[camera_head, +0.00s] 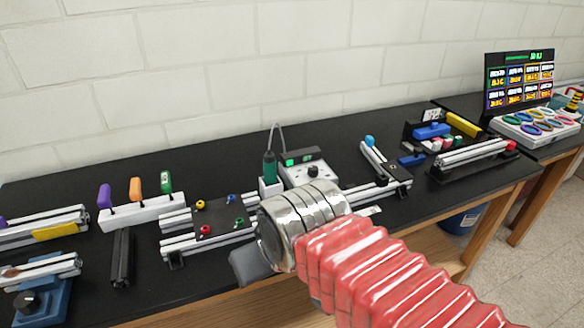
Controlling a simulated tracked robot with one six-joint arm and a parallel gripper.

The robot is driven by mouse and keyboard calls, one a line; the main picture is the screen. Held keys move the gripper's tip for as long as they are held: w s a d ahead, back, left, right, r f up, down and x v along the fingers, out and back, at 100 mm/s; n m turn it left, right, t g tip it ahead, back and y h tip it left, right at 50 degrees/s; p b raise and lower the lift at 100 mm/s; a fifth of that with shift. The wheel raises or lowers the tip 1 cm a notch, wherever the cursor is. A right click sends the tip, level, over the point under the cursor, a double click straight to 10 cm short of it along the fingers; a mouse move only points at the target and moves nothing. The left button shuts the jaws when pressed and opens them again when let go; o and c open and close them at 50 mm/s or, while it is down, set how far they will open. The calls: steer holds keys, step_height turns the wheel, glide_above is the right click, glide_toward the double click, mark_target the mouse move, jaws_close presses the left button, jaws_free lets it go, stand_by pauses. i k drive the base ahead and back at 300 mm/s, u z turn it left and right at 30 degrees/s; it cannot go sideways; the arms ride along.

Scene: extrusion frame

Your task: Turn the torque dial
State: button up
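A small dark round dial (313,170) sits on the top face of a light grey control box (326,181) near the middle of the bench. The box has a green lit display (301,156) at its back. A green-handled screwdriver (269,164) with a cable stands upright in a white holder to its left. My arm, with red bellows and a metal wrist, reaches in from the lower right and ends in front of the box. A dark grey part of my gripper (250,265) shows below the metal wrist. The fingertips are hidden, so I cannot tell their opening.
Aluminium rails with coloured screws (205,232) lie left of my wrist. A white rack with coloured handles (142,212) is further left. A rail with a blue knob (370,142) stands right of the box. A monitor (519,75) stands at the far right.

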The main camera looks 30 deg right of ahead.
mark_target(313, 170)
steer(key=u, duration=1.25)
steer(key=k, duration=1.05)
steer(key=z, duration=1.5)
steer(key=i, duration=0.5)
